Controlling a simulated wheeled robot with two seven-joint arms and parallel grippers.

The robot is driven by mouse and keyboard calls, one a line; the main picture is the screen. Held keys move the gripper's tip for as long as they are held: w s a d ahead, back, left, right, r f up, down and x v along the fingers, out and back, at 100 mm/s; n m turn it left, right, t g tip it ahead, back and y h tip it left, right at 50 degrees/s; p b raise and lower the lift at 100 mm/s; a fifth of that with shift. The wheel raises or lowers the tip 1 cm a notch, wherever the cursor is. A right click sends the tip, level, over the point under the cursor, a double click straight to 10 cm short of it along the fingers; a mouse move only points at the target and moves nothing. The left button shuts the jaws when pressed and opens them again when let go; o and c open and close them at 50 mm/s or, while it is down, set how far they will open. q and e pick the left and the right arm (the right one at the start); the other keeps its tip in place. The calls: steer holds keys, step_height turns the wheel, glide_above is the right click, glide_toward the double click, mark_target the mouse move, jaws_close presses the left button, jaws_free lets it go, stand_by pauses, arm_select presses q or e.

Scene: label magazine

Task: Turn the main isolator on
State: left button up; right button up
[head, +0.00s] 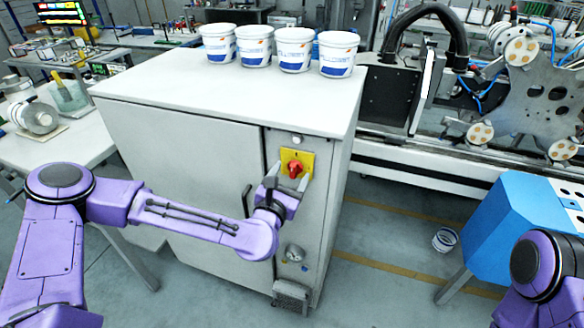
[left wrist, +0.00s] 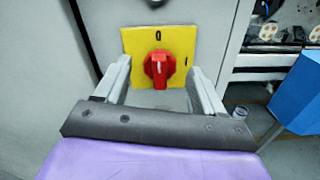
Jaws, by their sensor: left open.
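The main isolator is a red rotary knob (head: 295,169) on a yellow square plate (head: 301,155), on the front of a grey cabinet. In the left wrist view the red knob (left wrist: 159,68) sits mid-plate, with its white mark pointing up at the "0" on the yellow plate (left wrist: 138,41). Another mark, "I", is at the plate's right side. My left gripper (head: 287,180) is open in front of the knob. In the left wrist view its fingers (left wrist: 158,80) stand to either side of the knob, apart from it. My right gripper is not in view; only part of my right arm shows.
The grey cabinet (head: 190,140) carries several white-and-blue tubs (head: 255,46) on its top. A round fitting (head: 294,253) is low on its front. A blue box-like unit (head: 515,225) stands at right, with a cup (head: 445,240) on the floor. The floor between is mostly clear.

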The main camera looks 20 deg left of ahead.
arm_select(q)
steer(key=shift+w+f, duration=0.1)
steer(key=shift+w, duration=0.7)
steer(key=shift+c, duration=0.3)
steer(key=c, duration=1)
